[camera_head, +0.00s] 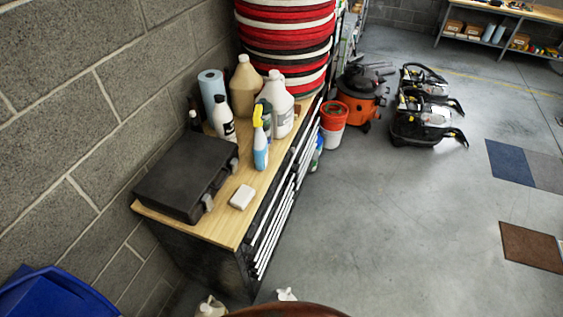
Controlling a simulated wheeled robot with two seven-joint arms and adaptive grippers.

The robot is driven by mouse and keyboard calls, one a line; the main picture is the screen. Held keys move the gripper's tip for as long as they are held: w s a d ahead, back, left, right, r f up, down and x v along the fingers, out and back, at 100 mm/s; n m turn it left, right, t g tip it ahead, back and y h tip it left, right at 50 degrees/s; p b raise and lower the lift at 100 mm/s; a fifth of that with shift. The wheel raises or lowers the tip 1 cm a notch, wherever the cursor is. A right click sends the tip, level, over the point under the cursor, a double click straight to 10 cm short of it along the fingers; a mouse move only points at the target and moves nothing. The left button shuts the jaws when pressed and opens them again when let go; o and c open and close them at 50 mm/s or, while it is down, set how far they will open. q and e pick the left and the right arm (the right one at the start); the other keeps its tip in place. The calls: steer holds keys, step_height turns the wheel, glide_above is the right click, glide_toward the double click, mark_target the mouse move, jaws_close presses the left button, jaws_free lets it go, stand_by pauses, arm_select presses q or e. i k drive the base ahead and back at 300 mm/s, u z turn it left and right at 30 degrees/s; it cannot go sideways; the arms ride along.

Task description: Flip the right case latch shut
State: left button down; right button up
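A closed black case (185,175) lies flat on the wooden top of a bench against the block wall. Two grey latches show on its long side that faces the aisle. The right latch (234,163) is at the far end, and the other latch (208,202) is at the near end. Both appear to stick out a little from the case, but they are too small to tell whether they are open or shut. Neither of my grippers shows in the head view.
A white block (242,197) lies on the bench top (220,232) before the case. Bottles, including a blue spray bottle (261,150), and a paper roll (211,92) stand behind it. A blue bin (60,295) is at lower left.

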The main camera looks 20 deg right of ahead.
mark_target(234, 162)
steer(key=z, duration=2.35)
steer(key=i, duration=0.95)
steer(key=u, duration=2.95)
